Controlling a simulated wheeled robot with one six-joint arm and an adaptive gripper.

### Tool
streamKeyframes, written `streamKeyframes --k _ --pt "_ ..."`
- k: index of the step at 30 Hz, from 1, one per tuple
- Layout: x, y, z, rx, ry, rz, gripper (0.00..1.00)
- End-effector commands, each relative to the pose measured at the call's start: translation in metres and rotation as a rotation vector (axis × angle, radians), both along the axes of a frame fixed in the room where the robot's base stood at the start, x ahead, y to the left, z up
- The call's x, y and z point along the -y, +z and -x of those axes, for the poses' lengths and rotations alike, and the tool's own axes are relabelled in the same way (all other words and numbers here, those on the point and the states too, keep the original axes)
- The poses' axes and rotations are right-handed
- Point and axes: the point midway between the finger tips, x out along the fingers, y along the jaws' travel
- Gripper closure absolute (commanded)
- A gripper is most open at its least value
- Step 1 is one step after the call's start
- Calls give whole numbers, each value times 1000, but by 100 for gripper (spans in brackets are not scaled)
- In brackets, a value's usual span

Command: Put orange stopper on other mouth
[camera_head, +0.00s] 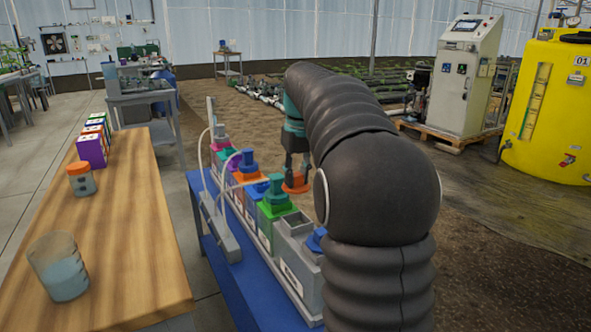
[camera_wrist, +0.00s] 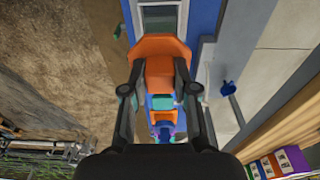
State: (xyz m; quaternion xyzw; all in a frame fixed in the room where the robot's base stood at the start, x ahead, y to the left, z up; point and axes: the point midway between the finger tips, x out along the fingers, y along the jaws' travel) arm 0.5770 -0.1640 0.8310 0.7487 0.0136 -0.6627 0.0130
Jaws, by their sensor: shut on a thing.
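My gripper (camera_head: 296,163) points down above the row of containers, right of the green one. It is shut on the orange stopper (camera_head: 295,184), which hangs below the fingers. In the wrist view the fingers (camera_wrist: 159,68) lie on both sides of the stopper (camera_wrist: 158,48). A grey container (camera_head: 294,232) stands at the near end of the row with no stopper seen on its raised mouth. A green container (camera_head: 277,212) beside it carries a teal stopper (camera_head: 276,188). A blue stopper (camera_head: 317,240) shows partly behind my arm.
More coloured containers with stoppers continue along the blue bench (camera_head: 258,291), beside a white rail (camera_head: 221,232) with thin tubes. Left is a wooden table (camera_head: 130,240) with a beaker (camera_head: 60,268), an orange-lidded jar (camera_head: 81,181) and several boxes (camera_head: 91,151). My arm hides the bench's right side.

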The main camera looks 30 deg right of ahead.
Motion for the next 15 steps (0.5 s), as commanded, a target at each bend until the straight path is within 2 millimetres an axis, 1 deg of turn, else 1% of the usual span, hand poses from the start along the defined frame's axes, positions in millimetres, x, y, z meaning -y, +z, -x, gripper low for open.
streamKeyframes --k 11,15 --pt "1 -34 1 0 -2 0 96" --pt "2 -50 1 0 -4 0 96"
